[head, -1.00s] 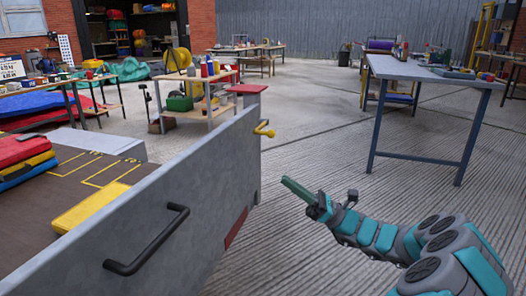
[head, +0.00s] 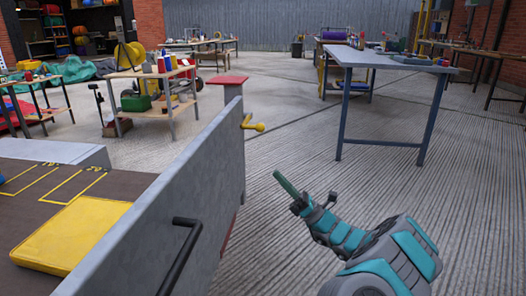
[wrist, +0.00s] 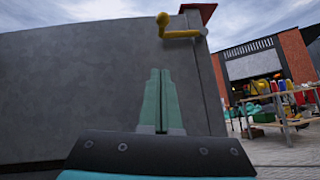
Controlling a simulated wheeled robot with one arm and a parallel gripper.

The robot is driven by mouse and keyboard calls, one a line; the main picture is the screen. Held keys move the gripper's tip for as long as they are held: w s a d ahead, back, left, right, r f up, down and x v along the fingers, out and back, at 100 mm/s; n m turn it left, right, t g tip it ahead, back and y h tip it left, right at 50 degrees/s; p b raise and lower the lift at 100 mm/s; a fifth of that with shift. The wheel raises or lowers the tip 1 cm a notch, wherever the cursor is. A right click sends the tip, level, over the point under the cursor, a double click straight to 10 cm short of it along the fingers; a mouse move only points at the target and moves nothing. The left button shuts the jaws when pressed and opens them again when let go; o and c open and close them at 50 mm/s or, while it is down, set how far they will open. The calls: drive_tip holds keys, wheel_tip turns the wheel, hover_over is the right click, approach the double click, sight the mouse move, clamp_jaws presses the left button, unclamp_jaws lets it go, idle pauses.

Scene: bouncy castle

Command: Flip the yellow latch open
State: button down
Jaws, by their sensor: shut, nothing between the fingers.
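The yellow latch (head: 252,125) sticks out from the outer face of a grey metal side panel (head: 190,190), near its far upper end. In the wrist view the latch (wrist: 180,33) is a bent yellow lever with a rounded knob at its left end, close under the panel's top edge. My gripper (head: 278,176) is to the right of the panel and lower than the latch, apart from both. In the wrist view its green fingers (wrist: 160,75) are together and empty, pointing up below the latch with a gap between.
A black handle (head: 182,245) stands out from the near part of the panel. A yellow pad (head: 70,235) lies on the brown deck behind the panel. A blue-legged table (head: 385,60) stands to the right. The ribbed floor around my arm is clear.

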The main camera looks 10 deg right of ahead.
drive_tip(key=d+r+b+x, duration=0.1)
drive_tip(key=d+r+x, duration=0.1)
drive_tip(key=x, duration=1)
drive_tip(key=shift+a+r, duration=0.15)
drive_tip(key=shift+r, duration=0.05)
